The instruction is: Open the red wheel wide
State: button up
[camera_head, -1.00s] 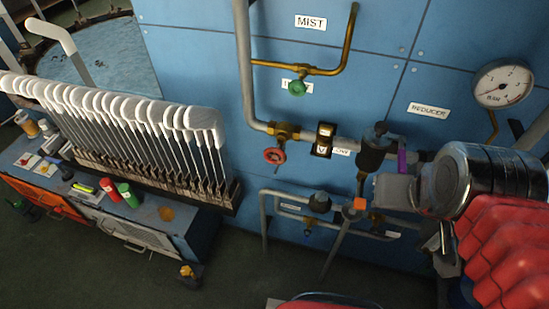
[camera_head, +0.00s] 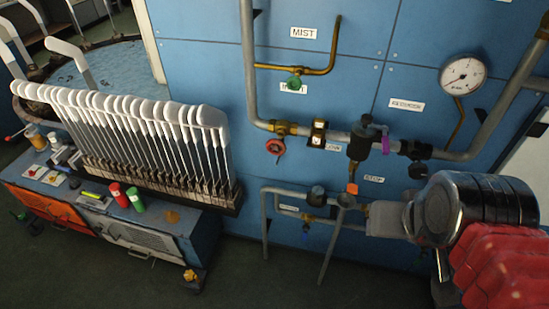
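The red wheel (camera_head: 274,148) is a small handwheel on a brass valve (camera_head: 281,128), low on the vertical grey pipe where it bends right along the blue wall. My gripper (camera_head: 378,219) is at the right, below and right of the red wheel and clearly apart from it. Its pale end shows in front of the lower pipes, with my silver wrist and red arm behind. The gap between its fingers is not visible, so its opening is unclear.
A green wheel (camera_head: 294,83) sits on a brass pipe above. A black-bodied valve (camera_head: 361,141), a gauge (camera_head: 463,76) and lower pipes (camera_head: 318,205) crowd the wall. A rack of white sock boards (camera_head: 150,112) stands on a bench left. Dark floor (camera_head: 270,277) is clear.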

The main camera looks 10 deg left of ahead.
aim_at(277, 143)
jog(key=u, duration=3.8)
jog(key=i, duration=0.45)
jog(key=z, duration=0.1)
